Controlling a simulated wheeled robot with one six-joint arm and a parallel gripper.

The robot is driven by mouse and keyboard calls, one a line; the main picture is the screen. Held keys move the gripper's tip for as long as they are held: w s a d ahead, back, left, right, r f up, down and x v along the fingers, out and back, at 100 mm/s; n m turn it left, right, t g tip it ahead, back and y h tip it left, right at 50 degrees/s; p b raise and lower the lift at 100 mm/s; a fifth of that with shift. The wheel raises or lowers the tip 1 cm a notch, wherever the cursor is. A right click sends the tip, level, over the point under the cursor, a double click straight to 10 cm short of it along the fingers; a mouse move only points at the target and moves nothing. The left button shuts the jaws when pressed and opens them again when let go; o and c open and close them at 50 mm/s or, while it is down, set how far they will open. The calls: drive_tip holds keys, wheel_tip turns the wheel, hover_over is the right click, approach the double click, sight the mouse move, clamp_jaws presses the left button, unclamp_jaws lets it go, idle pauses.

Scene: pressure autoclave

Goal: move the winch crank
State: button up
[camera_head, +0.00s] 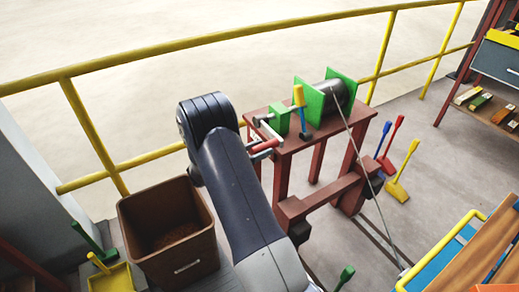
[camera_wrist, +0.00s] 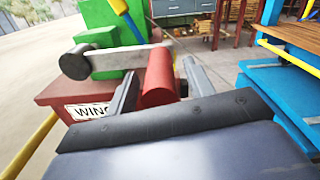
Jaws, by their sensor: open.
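The winch crank has a grey arm (camera_wrist: 118,63) with a dark round hub at its left end and a red grip (camera_wrist: 158,78) at its right end. In the wrist view my gripper (camera_wrist: 161,72) is open, with one finger on each side of the red grip. I cannot tell whether either finger touches it. In the head view the red grip (camera_head: 264,147) shows at the left edge of the winch table, partly hidden by my arm. The winch has a dark drum (camera_head: 334,98) between green side plates (camera_head: 310,103), and a green block (camera_head: 279,119) beside it.
The winch stands on a red-brown table (camera_head: 292,146) with a "WINCH" label partly visible. A yellow-and-blue lever (camera_head: 299,98) rises beside the drum. A cable (camera_head: 363,150) runs down to the floor. A yellow railing (camera_head: 170,50) passes behind; a brown bin (camera_head: 168,240) stands left of my arm.

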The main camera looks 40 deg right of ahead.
drive_tip(key=shift+c, duration=0.2)
clamp_jaws()
idle(0.3)
drive_tip(key=shift+f, duration=0.15)
drive_tip(key=f+m+b, duration=0.1)
drive_tip(key=b, duration=0.1)
drive_tip(key=shift+f+b, duration=0.3)
drive_tip(key=shift+b, duration=0.05)
drive_tip(key=w+f+m+b, duration=1.1)
drive_tip(key=m+b, duration=0.5)
drive_tip(key=b, duration=0.7)
drive_tip(key=shift+w+d+m, duration=0.35)
drive_tip(key=shift+w+m, duration=0.05)
drive_tip(key=shift+w, duration=0.55)
